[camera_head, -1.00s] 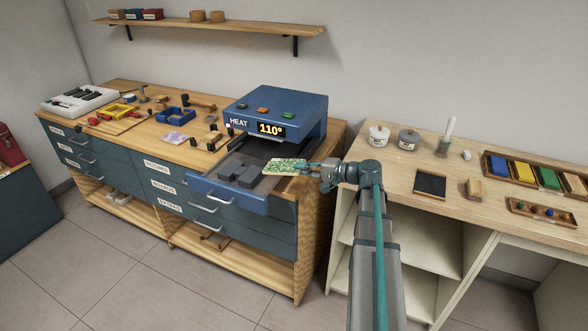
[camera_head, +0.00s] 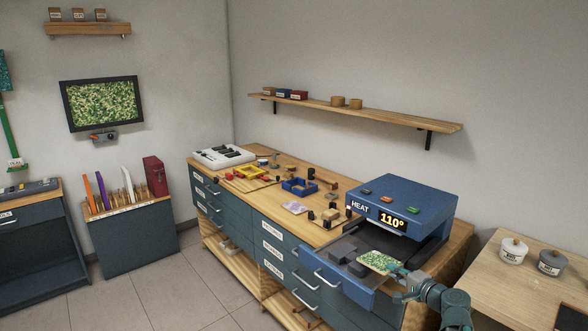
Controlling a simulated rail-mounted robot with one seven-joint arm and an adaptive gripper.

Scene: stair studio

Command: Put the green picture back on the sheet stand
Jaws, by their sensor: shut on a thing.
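The green picture (camera_head: 378,261) is a small flat sheet with a mottled green and pale pattern. My gripper (camera_head: 397,269) is shut on its right edge and holds it roughly level over the front right of the heat press's pulled-out tray (camera_head: 350,278). Whether the sheet touches the tray is not clear. I cannot tell for sure which thing is the sheet stand; small dark and wooden holders (camera_head: 330,216) stand on the bench left of the press.
The blue heat press (camera_head: 405,203) reads 110°. A pale purple sheet (camera_head: 294,208), a blue frame (camera_head: 299,187) and a yellow frame (camera_head: 250,172) lie on the bench (camera_head: 262,206). A slotted wooden rack (camera_head: 122,207) stands far left. Two lidded pots (camera_head: 513,250) are at right.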

